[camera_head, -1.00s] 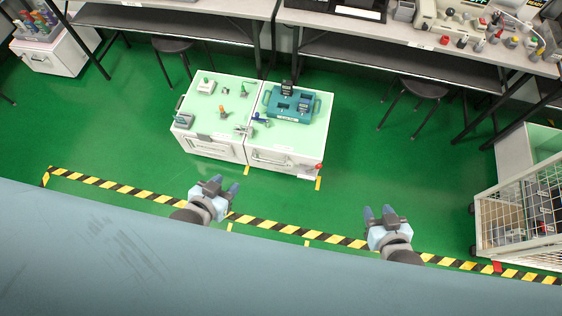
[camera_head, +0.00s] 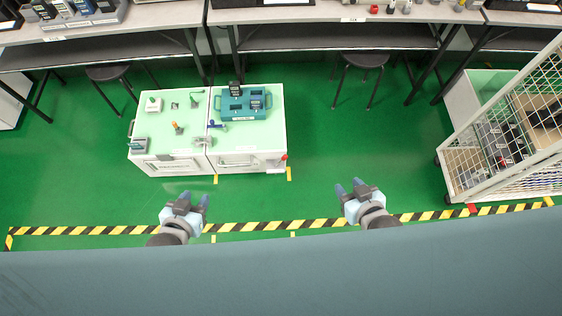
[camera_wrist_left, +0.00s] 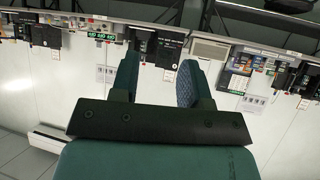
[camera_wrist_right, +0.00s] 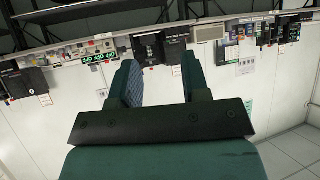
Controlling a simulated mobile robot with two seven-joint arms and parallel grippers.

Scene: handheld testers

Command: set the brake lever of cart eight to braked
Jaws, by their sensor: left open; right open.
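Two white carts with mint tops stand side by side, a left cart (camera_head: 165,163) and a right cart (camera_head: 250,160). A red knob (camera_head: 284,157) sits at the right cart's front right corner. A wire cage cart (camera_head: 520,120) stands at the right, with a red part (camera_head: 472,209) low at its front corner. I cannot read which cart is eight, and the brake lever's position is too small to tell. My left gripper (camera_head: 187,202) and right gripper (camera_head: 352,190) are open and empty, apart from all the carts.
A yellow-black striped line (camera_head: 110,229) runs across the green floor (camera_head: 350,140) in front of the carts. Workbenches (camera_head: 340,12) with stools (camera_head: 366,60) stand at the back. The floor between the right cart and the cage cart is clear.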

